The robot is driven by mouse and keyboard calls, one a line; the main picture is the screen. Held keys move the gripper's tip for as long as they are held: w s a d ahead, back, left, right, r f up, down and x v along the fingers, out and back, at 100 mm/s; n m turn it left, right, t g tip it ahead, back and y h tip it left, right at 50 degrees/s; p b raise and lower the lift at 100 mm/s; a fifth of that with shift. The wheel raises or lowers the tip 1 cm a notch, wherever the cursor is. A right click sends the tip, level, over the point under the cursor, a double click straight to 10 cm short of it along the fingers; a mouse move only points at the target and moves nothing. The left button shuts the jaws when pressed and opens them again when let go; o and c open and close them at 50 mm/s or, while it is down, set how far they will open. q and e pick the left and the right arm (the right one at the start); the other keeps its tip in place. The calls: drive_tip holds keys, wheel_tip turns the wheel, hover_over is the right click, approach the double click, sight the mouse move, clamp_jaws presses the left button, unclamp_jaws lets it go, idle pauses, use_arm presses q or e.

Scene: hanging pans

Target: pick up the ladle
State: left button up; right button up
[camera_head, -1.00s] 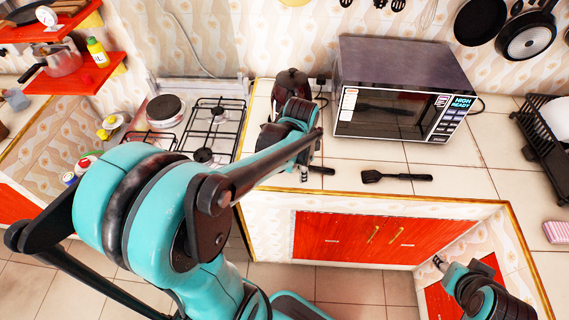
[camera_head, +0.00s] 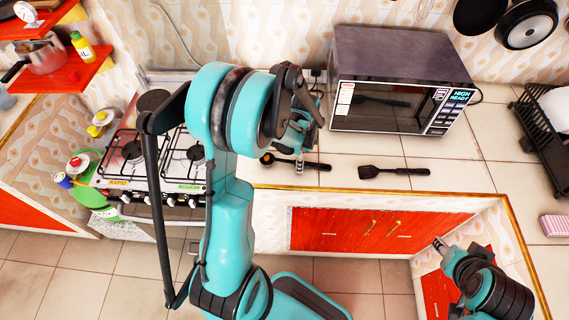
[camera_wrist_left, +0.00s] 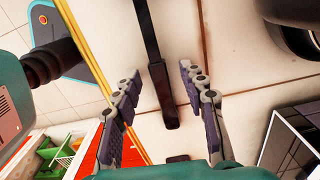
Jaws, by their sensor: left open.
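The ladle (camera_head: 318,166) lies on the tiled counter left of the spatula, its dark round bowl toward the stove and its black handle pointing right. My left gripper (camera_head: 299,166) is over the handle and hides part of it. In the left wrist view the black handle (camera_wrist_left: 154,60) runs down between the two open fingers of my left gripper (camera_wrist_left: 171,68), close to one finger. The ladle's bowl is out of that view. My right gripper (camera_head: 440,245) shows small at the lower right, away from the ladle; its jaws cannot be made out.
A black spatula (camera_head: 393,171) lies just to the right. The microwave (camera_head: 400,80) stands behind on the counter. A gas stove (camera_head: 155,165) is on the left. A dark dish rack (camera_head: 540,140) is at the right. The tiles (camera_head: 460,178) right of the spatula are clear.

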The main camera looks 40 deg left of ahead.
use_arm(q)
clamp_jaws()
idle(0.3)
